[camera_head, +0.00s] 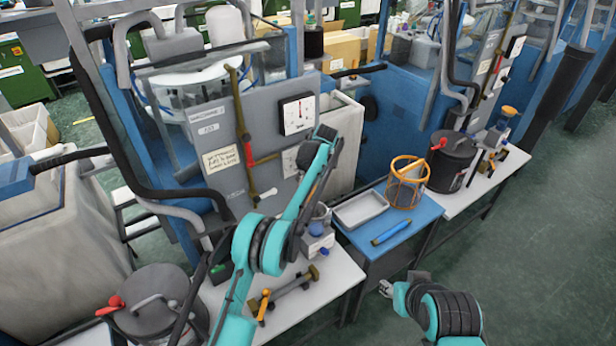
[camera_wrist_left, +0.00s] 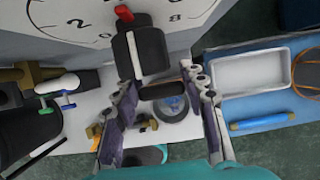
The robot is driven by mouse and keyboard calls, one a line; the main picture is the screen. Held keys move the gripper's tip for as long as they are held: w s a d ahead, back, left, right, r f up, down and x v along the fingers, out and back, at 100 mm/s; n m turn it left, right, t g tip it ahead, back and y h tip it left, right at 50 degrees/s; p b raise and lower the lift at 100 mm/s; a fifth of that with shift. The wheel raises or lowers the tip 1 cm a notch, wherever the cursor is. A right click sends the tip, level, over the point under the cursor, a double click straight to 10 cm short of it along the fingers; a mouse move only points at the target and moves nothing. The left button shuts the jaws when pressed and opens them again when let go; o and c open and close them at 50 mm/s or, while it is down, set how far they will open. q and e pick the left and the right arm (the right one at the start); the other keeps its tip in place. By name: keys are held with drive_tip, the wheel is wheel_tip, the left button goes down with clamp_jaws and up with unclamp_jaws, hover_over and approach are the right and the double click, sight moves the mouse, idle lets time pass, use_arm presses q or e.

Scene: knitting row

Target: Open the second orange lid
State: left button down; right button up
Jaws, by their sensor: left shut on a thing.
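My left gripper (camera_head: 316,208) reaches down to the near white bench beside the gauge panel. In the left wrist view its fingers (camera_wrist_left: 162,92) are shut on a dark brown, short, rounded piece (camera_wrist_left: 162,90); I cannot tell whether it is an orange lid. A blue-grey round vessel (camera_wrist_left: 172,108) shows just below it; whether they touch is unclear. In the head view a blue-fronted unit (camera_head: 315,229) stands under the gripper. An orange lid (camera_head: 509,110) tops a similar unit on the far right bench. My right gripper (camera_head: 401,282) is open and empty, low over the floor.
A blue table (camera_head: 372,258) holds a grey tray (camera_head: 361,209), a blue rod (camera_head: 391,232) and an orange-framed basket (camera_head: 408,182). Dark lidded pots stand at the near left (camera_head: 160,300) and the far right (camera_head: 451,160). A gauge panel (camera_head: 299,114) rises close behind the left gripper.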

use_arm(q)
drive_tip(key=shift+w+a+f, duration=0.1)
drive_tip(key=shift+w+a, duration=0.25)
drive_tip(key=shift+w, duration=0.05)
use_arm(e)
drive_tip(key=shift+w+a, duration=0.25)
drive_tip(key=shift+w, duration=0.1)
use_arm(q)
drive_tip(key=c, duration=1.2)
unclamp_jaws()
drive_tip(key=o, duration=0.4)
drive_tip(key=shift+c, duration=0.2)
use_arm(e)
drive_tip(key=shift+w, duration=0.1)
